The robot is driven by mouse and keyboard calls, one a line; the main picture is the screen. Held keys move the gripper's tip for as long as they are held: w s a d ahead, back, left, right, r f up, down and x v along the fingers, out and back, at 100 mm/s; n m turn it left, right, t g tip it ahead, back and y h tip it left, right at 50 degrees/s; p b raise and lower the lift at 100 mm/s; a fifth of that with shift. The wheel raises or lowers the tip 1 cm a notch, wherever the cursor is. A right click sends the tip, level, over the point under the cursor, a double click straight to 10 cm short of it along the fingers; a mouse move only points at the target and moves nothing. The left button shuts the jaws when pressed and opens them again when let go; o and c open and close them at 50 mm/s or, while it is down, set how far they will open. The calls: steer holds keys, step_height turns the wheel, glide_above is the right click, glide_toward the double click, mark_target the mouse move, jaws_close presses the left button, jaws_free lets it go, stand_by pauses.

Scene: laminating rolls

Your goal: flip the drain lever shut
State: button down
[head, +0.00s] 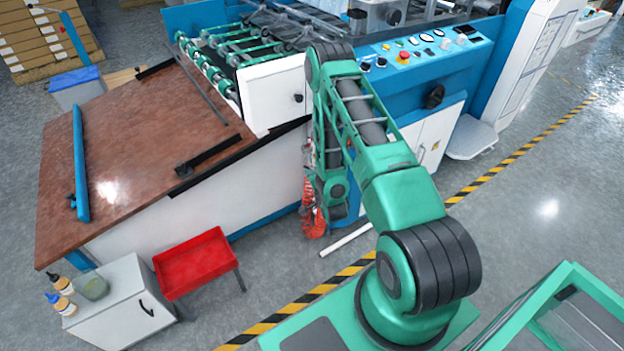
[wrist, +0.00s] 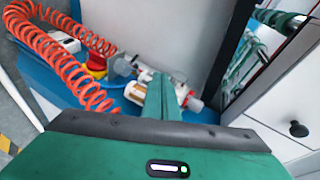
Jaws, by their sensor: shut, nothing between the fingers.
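An air-line fitting assembly (wrist: 122,64) sits low on the blue and white machine side in the wrist view. It has grey parts, a tan-and-white part (wrist: 136,93) and a red-ended piece (wrist: 193,102) at its right. I cannot clearly make out the drain lever; the fingers hide part of the assembly. My gripper (wrist: 162,82) is shut and empty, its green fingers pointing at the assembly and overlapping its right part. Whether they touch it I cannot tell. In the head view my own arm hides the assembly.
An orange coiled hose (wrist: 62,62) loops at the left of the wrist view and hangs beside my arm in the head view (head: 313,222). A red knob (wrist: 96,64) sits near the coil. A white panel with a black knob (wrist: 298,129) is close on the right.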

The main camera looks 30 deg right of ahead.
steer(key=s+f+m+t+h, duration=0.1)
steer(key=s+f+m, duration=0.2)
steer(key=s+f, duration=0.3)
steer(key=shift+s+d+t, duration=0.3)
steer(key=shift+s, duration=0.25)
steer(key=x, duration=1.4)
steer(key=shift+d+m+h, duration=0.2)
steer(key=shift+m+h, duration=0.1)
steer(key=shift+h, duration=0.1)
